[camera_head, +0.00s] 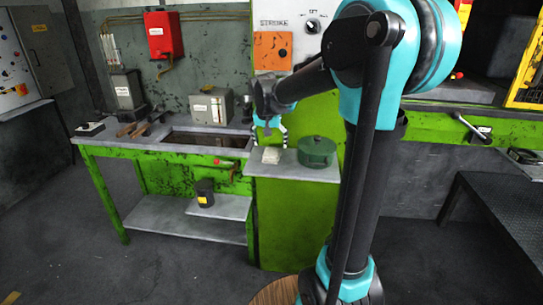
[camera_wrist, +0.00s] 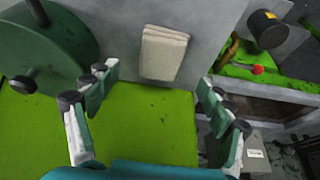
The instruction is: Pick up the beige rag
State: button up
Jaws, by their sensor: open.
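The beige rag (camera_head: 271,156) is a small folded cloth lying on a narrow grey ledge on a green cabinet. In the wrist view the rag (camera_wrist: 163,53) is a flat, layered rectangle at top centre. My gripper (camera_head: 269,131) is above the rag, pointing down. In the wrist view my gripper (camera_wrist: 156,82) is open, with one finger on each side of the picture. The rag appears between and beyond the fingertips, and nothing is held.
A round green lidded pot (camera_head: 316,151) stands just right of the rag, and it also shows close to the left finger (camera_wrist: 45,48). A grey box (camera_head: 212,106) and the workbench (camera_head: 160,147) are to the left. A black canister (camera_head: 204,193) is on the lower shelf.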

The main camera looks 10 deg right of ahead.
aim_at(272, 151)
jog(key=shift+x, duration=2.7)
jog(key=shift+w+r, duration=0.1)
jog(key=shift+w, duration=0.05)
jog(key=c, duration=1.3)
jog(key=shift+c, duration=0.2)
jog(key=shift+r, duration=0.1)
jog(key=shift+s+r, duration=0.2)
jog(key=shift+r, duration=0.35)
notch_tip(272, 151, up, 6)
jog(key=shift+f, duration=0.15)
jog(key=s+a, duration=0.3)
jog(key=s, duration=0.6)
jog(key=s+a, duration=0.3)
jog(key=s, duration=0.6)
jog(key=shift+s, duration=0.35)
